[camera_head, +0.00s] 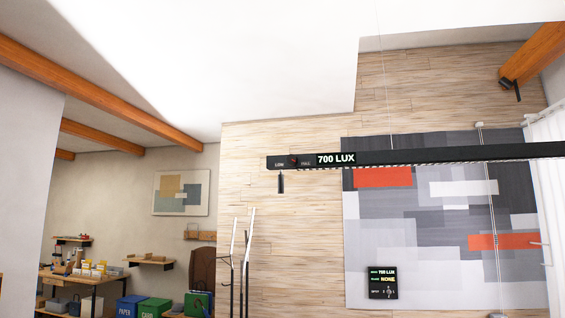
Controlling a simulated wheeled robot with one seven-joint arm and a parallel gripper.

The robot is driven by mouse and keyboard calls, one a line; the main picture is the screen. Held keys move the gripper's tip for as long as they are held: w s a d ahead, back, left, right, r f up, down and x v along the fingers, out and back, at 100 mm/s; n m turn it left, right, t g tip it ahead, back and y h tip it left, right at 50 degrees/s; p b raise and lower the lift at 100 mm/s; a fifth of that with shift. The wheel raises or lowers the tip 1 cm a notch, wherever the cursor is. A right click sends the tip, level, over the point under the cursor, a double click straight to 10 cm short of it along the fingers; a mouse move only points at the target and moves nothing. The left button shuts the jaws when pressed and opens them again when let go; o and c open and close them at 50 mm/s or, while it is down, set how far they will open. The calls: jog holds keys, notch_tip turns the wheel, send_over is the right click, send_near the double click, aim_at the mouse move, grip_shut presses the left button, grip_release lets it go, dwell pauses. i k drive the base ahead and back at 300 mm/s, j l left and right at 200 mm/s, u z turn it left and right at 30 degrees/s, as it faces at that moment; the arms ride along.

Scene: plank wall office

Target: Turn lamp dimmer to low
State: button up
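A long black lamp bar (440,155) hangs across the right half of the head view, in front of the plank wall. Near its left end is a small red dimmer marker (294,161) between a "LOW" label on its left and another small label on its right. The marker seems to sit between the two labels; its exact setting is too small to tell. A display (336,159) on the bar reads "700 LUX". A short dark handle-like piece (281,183) hangs below the bar's left end. My gripper is not in view.
A black wall panel (382,283) also reads "700 LUX", with "NONE" below. Thin upright metal rods (246,260) stand left of the patchwork wall panel (375,235). A desk (110,278) and bins (153,307) are at lower left. Thin cords hang by the bar.

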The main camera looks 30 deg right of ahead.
aim_at(291, 160)
jog(key=i+j+z, duration=0.2)
jog(key=i+j, duration=0.15)
jog(key=i+j+z, duration=0.25)
jog(key=j, duration=0.35)
jog(key=i, duration=0.05)
